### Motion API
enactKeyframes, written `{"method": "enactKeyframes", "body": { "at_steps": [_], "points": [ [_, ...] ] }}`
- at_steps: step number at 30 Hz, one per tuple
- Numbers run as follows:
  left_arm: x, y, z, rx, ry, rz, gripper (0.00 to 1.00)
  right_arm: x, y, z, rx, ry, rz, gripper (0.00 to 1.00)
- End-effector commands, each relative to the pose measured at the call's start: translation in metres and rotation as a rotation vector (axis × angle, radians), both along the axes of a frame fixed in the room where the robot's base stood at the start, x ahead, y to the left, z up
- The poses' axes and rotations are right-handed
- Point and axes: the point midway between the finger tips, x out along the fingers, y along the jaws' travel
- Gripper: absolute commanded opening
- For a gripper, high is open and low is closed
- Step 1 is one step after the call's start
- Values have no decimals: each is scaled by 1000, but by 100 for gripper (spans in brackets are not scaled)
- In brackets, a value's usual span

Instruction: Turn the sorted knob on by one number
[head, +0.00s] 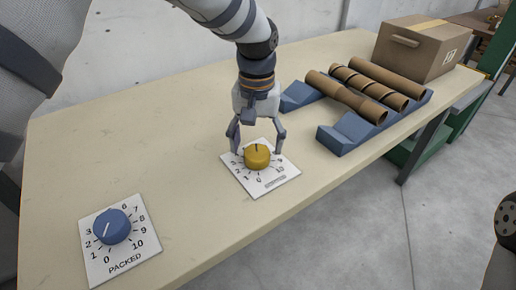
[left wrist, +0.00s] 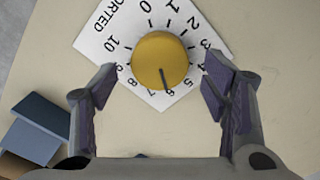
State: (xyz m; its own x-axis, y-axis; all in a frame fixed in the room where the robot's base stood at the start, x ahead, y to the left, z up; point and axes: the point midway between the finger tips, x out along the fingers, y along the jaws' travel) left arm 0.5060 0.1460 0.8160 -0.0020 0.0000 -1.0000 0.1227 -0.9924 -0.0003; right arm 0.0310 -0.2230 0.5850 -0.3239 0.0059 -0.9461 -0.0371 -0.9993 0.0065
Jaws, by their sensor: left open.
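The yellow sorted knob (head: 257,157) sits on a white numbered plate (head: 270,183) on the table. In the left wrist view the knob (left wrist: 160,60) shows a dark pointer line toward the bottom, near the 6; I cannot read the exact number. The plate (left wrist: 95,32) shows part of the word SORTED there. My left gripper (head: 257,140) is above the knob, fingers pointing down, one at each side of it. In the wrist view the left gripper (left wrist: 160,88) is open, with gaps between both fingers and the knob.
A blue knob (head: 112,226) on a plate marked PACKED (head: 127,257) is at the table's front left. Several brown tubes (head: 362,85) lie on blue cradles (head: 347,133) to the right. A cardboard box (head: 418,48) stands behind. The table (head: 150,130) is bare between the plates.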

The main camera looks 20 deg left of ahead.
Motion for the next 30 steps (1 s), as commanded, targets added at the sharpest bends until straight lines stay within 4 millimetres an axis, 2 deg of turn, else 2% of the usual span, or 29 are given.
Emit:
{"method": "enactKeyframes", "body": {
  "at_steps": [1, 5, 14, 21, 30],
  "points": [
    [-1, 0, -10, 0, 3, 0, 68, -1, 0, -1, 0, 2, 0, 0],
    [0, 0, -25, 0, 0, -1, 68, -1, 0, -2, 0, 4, 0, 0],
    [0, 0, -28, 0, -3, -1, 68, -1, 0, -1, 0, 3, 0, 0],
    [0, 0, -28, 0, -2, -1, 20, -1, 0, -1, 0, 3, 1, 0],
    [0, 0, -28, 0, -2, -41, 20, 1, 0, 0, 0, -2, 0, 0]
  ]
}}
